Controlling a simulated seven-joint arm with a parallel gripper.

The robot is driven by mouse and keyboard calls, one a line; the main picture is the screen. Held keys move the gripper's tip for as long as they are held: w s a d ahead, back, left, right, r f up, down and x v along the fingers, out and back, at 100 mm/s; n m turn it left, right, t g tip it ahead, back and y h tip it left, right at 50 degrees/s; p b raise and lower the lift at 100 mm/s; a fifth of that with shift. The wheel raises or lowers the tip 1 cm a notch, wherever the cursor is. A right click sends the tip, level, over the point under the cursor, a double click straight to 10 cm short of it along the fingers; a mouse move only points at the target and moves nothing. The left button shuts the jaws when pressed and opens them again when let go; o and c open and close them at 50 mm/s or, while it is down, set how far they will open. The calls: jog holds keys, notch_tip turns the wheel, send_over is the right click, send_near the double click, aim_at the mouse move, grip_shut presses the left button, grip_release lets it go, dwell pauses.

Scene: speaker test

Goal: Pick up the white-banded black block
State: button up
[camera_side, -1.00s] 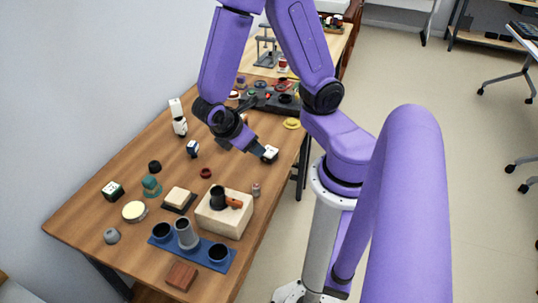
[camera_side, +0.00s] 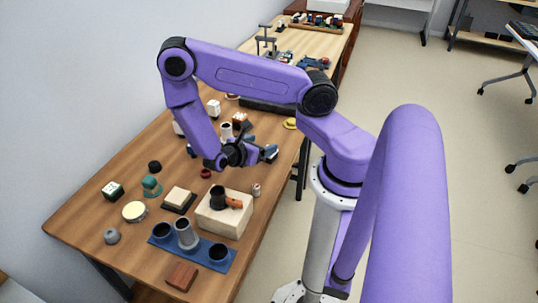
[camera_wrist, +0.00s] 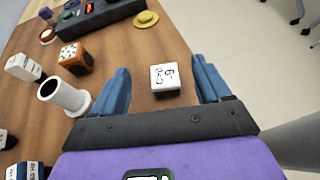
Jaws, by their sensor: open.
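My gripper (camera_side: 268,153) is low over the right side of the wooden table, fingers apart. In the wrist view, a small block (camera_wrist: 165,77) with a white top, black markings and a darker lower edge lies between and slightly beyond the open blue fingers. A gap shows on both sides, and nothing is held. In the side view my fingers mostly hide this block. I cannot tell if it is the white-banded black block. Another dark block (camera_side: 113,190) with white and green marks sits at the table's left. A blue-and-white block (camera_wrist: 22,171) shows at the wrist view's lower left.
A white cylinder (camera_wrist: 64,96) and an orange-and-white block (camera_wrist: 74,58) stand left of my gripper. A yellow hat-shaped piece (camera_wrist: 146,19) lies beyond. A beige box (camera_side: 224,222) and a blue tray (camera_side: 160,252) with cups stand nearer. The table edge is close on the right.

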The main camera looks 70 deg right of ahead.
jog(key=shift+f, duration=2.15)
jog(key=shift+x, duration=2.55)
jog(key=shift+a+f, duration=0.1)
jog(key=c, duration=1.1)
